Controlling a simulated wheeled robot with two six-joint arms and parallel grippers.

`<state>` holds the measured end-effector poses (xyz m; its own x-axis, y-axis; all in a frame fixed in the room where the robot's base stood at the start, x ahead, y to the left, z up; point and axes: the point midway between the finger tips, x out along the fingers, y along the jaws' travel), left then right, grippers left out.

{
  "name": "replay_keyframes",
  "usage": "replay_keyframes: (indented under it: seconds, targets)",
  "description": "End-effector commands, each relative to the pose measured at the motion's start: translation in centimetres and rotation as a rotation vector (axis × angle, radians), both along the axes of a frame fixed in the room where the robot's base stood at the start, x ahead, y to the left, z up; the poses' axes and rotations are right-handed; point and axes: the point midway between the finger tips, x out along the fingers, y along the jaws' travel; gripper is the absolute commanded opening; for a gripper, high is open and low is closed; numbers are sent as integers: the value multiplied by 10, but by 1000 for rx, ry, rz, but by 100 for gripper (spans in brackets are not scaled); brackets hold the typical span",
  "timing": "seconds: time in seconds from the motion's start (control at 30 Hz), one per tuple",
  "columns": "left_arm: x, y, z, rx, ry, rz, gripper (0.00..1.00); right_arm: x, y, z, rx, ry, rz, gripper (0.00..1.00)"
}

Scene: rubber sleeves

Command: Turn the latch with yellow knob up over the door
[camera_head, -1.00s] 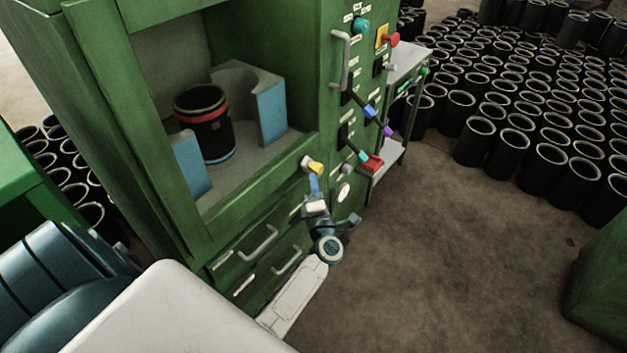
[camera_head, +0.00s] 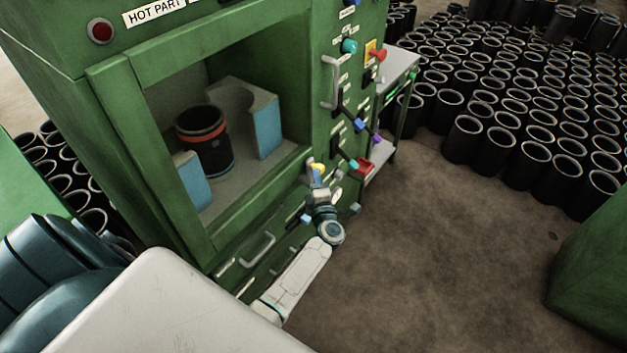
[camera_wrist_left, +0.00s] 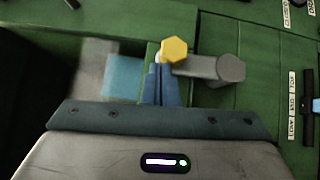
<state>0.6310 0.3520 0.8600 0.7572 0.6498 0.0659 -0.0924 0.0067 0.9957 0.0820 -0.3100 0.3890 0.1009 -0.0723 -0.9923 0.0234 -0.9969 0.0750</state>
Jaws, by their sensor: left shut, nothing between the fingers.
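The latch with the yellow knob (camera_head: 319,169) is on the green machine's front, at the lower right corner of the open door opening. In the left wrist view the yellow hexagonal knob (camera_wrist_left: 174,50) stands at the left end of a grey latch arm (camera_wrist_left: 209,68), which lies sideways. My left gripper (camera_wrist_left: 160,84) is shut and empty, its blue fingertips right at the knob's lower side; whether they touch it I cannot tell. In the head view the left gripper (camera_head: 317,182) is just below the knob. My right gripper is not in view.
The green machine (camera_head: 85,55) has an open compartment with a black sleeve (camera_head: 204,140) with a red band between blue-faced blocks. Drawer handles (camera_head: 259,248), a grey handle (camera_head: 331,82) and several coloured knobs surround the latch. Many black sleeves (camera_head: 530,160) stand behind; floor (camera_head: 430,250) is clear.

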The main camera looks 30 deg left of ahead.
Motion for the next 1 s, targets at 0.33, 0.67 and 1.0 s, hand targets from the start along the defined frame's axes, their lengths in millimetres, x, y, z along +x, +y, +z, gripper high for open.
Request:
replay_keyframes:
  seconds: [0.33,0.67,1.0]
  targets:
    - [10,-1,5,0,-1,0,0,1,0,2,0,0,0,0]
    - [12,-1,7,0,-5,-2,0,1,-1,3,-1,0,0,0]
    - [12,-3,11,1,-7,-4,0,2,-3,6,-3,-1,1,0]
